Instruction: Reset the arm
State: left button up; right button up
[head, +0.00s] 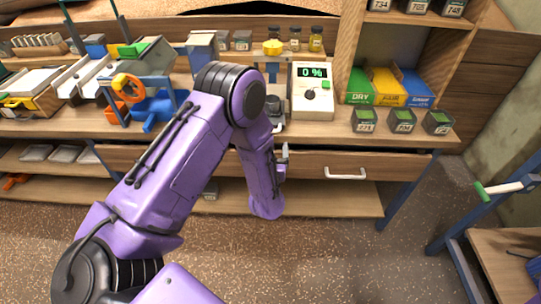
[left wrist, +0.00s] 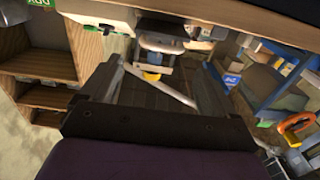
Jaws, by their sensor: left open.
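My purple left arm (head: 185,155) rises from the lower left of the head view, bends at a dark elbow joint in front of the bench, and its forearm hangs down in front of the drawer. My left gripper is mostly hidden behind the forearm there. In the left wrist view my left gripper (left wrist: 157,66) shows two dark fingers spread apart, with nothing held between them. My right gripper is in neither view.
A wooden bench (head: 330,132) holds a white meter (head: 312,92) reading 0 %, coloured bins (head: 385,87), an orange-and-blue device (head: 135,97) and small labelled boxes. A drawer (head: 345,166) is below. A green-handled lever (head: 500,188) stands right. Open floor lies in front.

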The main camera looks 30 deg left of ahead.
pick_arm(q)
jog(key=v, duration=0.2)
jog(key=shift+s+d, duration=0.2)
jog(key=shift+s, duration=0.1)
jog(key=s+d+f+g+h, duration=0.2)
jog(key=s+f+g+h, duration=0.3)
jog(key=s+f, duration=0.45)
jog(key=s+f+g, duration=0.3)
jog(key=s+f, duration=0.2)
jog(key=s, duration=0.5)
jog(key=s+f+g, duration=0.4)
jog(key=s+f, duration=0.1)
jog(key=s, duration=0.6)
jog(key=shift+f+n+h, duration=0.25)
jog(key=shift+n+h, duration=0.05)
jog(key=shift+h, duration=0.1)
